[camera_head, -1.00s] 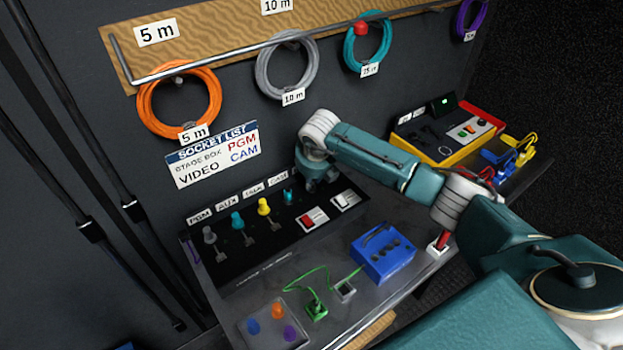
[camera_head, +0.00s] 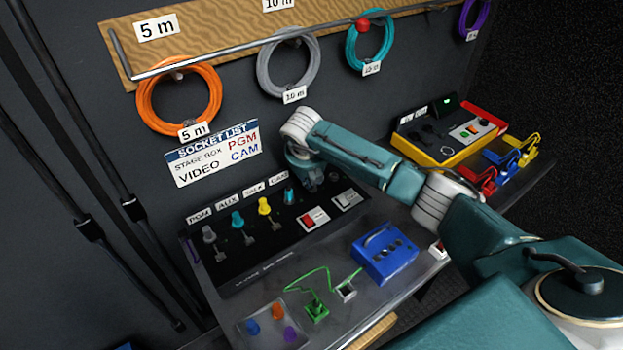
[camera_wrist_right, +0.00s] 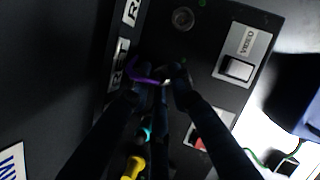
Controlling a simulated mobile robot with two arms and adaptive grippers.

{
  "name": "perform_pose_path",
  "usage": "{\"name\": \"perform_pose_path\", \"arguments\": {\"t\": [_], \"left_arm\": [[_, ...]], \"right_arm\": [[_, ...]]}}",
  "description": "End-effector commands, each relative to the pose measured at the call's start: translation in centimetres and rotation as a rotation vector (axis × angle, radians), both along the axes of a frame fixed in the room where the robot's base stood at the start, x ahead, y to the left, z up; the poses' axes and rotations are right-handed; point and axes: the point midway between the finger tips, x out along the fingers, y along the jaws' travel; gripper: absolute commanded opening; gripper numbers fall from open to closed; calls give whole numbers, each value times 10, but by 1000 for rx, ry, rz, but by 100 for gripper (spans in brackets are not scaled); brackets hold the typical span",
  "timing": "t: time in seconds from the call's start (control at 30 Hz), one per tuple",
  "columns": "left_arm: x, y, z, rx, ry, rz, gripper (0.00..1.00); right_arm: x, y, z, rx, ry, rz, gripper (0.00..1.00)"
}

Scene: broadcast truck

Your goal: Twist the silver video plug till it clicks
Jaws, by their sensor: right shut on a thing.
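My right gripper (camera_wrist_right: 163,80) is shut at the black socket panel (camera_wrist_right: 215,35) in the right wrist view. A small silvery part (camera_wrist_right: 166,82) shows between its fingertips, with a purple curved piece (camera_wrist_right: 143,76) beside it. This silvery part looks like the silver video plug, mostly hidden by the fingers; how far it is turned cannot be seen. In the head view my right gripper (camera_head: 317,180) is at the panel's far right end, just right of a teal plug (camera_head: 289,195). My left gripper is not in view.
A VIDEO label (camera_wrist_right: 248,40) sits by a rocker switch (camera_wrist_right: 235,68). A blue box (camera_head: 384,254) and green cable (camera_head: 317,308) lie in front. Cable coils hang above.

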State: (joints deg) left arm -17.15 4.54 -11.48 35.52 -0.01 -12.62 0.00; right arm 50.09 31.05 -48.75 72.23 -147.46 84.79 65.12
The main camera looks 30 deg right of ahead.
Motion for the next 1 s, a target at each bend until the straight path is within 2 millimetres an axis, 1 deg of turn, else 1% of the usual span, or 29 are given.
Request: {"name": "perform_pose_path", "arguments": {"t": [0.03,0.43,0.83,1.0], "left_arm": [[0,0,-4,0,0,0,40],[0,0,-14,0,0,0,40],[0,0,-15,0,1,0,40],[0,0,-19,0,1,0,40]], "right_arm": [[1,-1,-1,-3,-2,-31,1],[2,0,-1,-3,-1,-216,1],[1,0,-1,-3,0,-237,1],[2,0,-2,-3,0,-280,1]]}}
